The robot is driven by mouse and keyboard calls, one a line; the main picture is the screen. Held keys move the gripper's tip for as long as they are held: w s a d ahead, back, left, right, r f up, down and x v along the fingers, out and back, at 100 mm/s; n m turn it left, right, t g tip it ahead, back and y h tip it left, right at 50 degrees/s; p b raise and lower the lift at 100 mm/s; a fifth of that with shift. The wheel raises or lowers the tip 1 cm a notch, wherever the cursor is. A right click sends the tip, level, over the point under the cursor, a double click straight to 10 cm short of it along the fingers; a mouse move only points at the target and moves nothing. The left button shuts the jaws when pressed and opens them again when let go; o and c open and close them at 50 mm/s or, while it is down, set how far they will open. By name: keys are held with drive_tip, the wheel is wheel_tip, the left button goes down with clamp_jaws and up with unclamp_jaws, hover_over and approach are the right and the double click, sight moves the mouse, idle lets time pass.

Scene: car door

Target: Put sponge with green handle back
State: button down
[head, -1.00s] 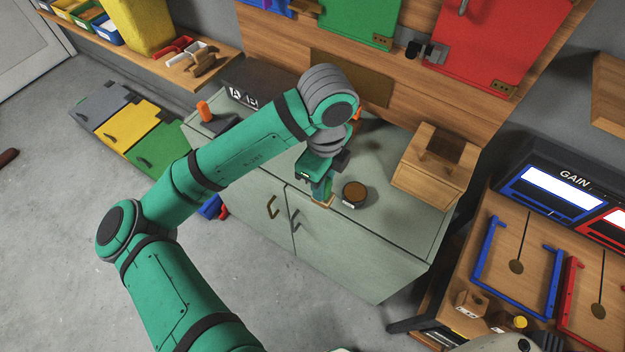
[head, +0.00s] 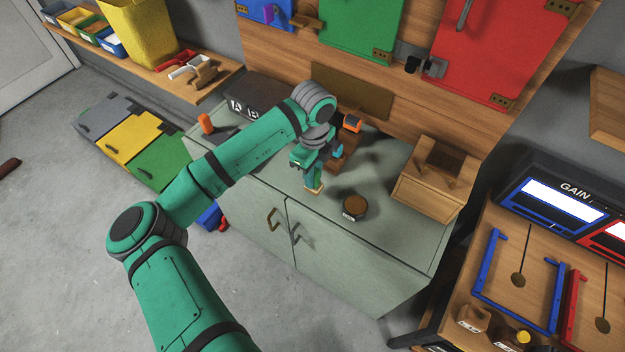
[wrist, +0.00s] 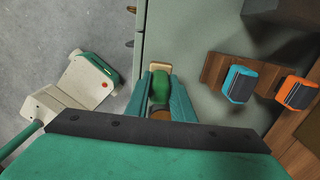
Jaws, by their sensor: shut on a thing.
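My gripper (head: 314,182) is shut on the sponge with the green handle. The handle (wrist: 160,86) shows between the fingers in the wrist view, and the tan sponge (head: 313,189) shows below the fingertips in the head view. I cannot tell whether the sponge touches the cabinet top. A wooden rack (wrist: 214,70) stands to the right of my gripper in the wrist view. It holds a blue-handled item (wrist: 238,84) and an orange-handled item (wrist: 296,93). The rack's end nearest my gripper is bare. In the head view my arm and gripper partly hide the rack.
A round dark tin (head: 355,208) stands on the grey-green cabinet top (head: 385,228), right of my gripper. A wooden box (head: 436,178) is at the right end, and a dark A/B box (head: 256,97) at the back left. The cabinet top between tin and wooden box is clear.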

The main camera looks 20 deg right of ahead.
drive_tip(key=shift+w+f, duration=0.3)
drive_tip(key=shift+f, duration=1.6)
drive_tip(key=shift+f, duration=0.15)
drive_tip(key=c, duration=1.5)
unclamp_jaws()
drive_tip(key=shift+c, duration=0.2)
